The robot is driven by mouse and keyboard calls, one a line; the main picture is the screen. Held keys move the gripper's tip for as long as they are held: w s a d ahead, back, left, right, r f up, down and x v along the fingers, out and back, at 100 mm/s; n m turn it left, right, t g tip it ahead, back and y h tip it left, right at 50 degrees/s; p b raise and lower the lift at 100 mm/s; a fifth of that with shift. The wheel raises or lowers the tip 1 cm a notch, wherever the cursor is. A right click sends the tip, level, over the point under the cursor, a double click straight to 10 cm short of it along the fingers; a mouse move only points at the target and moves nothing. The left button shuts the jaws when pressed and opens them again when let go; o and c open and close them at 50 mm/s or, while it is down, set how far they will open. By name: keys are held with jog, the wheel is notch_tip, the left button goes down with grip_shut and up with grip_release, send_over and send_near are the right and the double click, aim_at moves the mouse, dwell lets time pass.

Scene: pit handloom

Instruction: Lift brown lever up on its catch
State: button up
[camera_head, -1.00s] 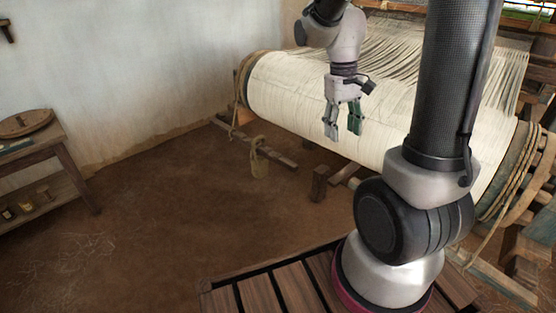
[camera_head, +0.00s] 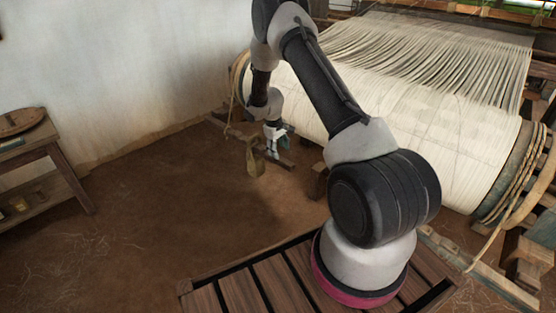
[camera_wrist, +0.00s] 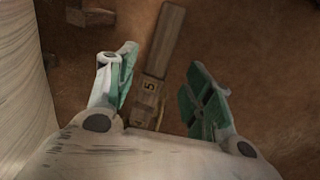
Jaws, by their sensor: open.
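The brown lever (camera_wrist: 163,42) is a wooden bar with a small yellow tag marked 5. In the wrist view it runs lengthwise between my two fingers, and its near end is hidden behind my gripper's body. In the head view the lever (camera_head: 281,161) slants low beside the loom's cloth roll, partly hidden by my gripper. My gripper (camera_wrist: 163,62) is open, with green-padded fingers on either side of the bar and no visible contact. In the head view my gripper (camera_head: 276,146) points down over the lever. The catch cannot be made out.
A tan hanging weight (camera_head: 255,163) on a rope is close left of my gripper. The wide roll of pale warp (camera_head: 400,120) stands to the right. A wooden table (camera_head: 40,155) is at far left. The earth floor (camera_head: 150,220) between is clear.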

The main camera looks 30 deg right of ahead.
aim_at(281, 159)
jog(key=f, duration=0.4)
jog(key=d+f, duration=0.1)
jog(key=f, duration=0.2)
jog(key=shift+w+d, duration=0.1)
jog(key=shift+w, duration=0.15)
